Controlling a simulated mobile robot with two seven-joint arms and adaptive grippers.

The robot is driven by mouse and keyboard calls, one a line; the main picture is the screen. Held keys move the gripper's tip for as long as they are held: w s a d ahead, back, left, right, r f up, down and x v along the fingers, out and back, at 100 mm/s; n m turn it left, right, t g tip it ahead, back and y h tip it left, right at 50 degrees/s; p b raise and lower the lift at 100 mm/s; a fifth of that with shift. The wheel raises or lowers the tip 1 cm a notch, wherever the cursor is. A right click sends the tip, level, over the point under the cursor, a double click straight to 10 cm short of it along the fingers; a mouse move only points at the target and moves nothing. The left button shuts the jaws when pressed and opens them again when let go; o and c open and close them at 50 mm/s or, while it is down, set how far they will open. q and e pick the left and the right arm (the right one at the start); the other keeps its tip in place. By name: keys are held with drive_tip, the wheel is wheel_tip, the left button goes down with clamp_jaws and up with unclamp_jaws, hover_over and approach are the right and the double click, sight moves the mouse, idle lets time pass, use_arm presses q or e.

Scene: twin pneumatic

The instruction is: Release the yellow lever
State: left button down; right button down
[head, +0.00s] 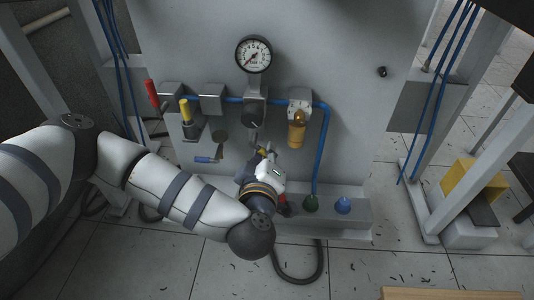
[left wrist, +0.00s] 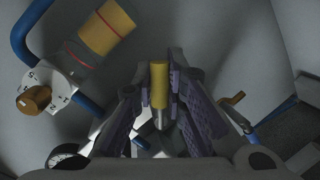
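The yellow lever (left wrist: 159,82) shows in the left wrist view as a yellow cylindrical grip on a bright metal stem. It stands between the purple finger pads of my left gripper (left wrist: 160,88), which close on it from both sides. The lower end of its stem is partly hidden. In the head view my left gripper (head: 266,153) is at the panel, below the gauge, and its own body hides most of what it holds. My right gripper is not in view.
Another yellow handle (head: 185,110) and a red handle (head: 152,94) stand at the panel's left. A gauge (head: 254,54), an amber filter bowl (head: 297,134) and blue tubing (head: 326,150) are close above and right. Green (head: 311,203) and blue (head: 343,205) buttons sit below right.

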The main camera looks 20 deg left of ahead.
use_arm(q)
drive_tip(key=shift+d+r+n+h+p, duration=0.1)
drive_tip(key=shift+r+n+h+p, duration=0.4)
drive_tip(key=shift+p, duration=0.85)
drive_tip(key=shift+d+f+n, duration=0.1)
drive_tip(key=shift+f+n, duration=0.1)
drive_tip(key=shift+n, duration=0.1)
drive_tip(key=c, duration=1.6)
unclamp_jaws()
drive_tip(key=v, duration=1.2)
drive_tip(key=shift+f, duration=0.2)
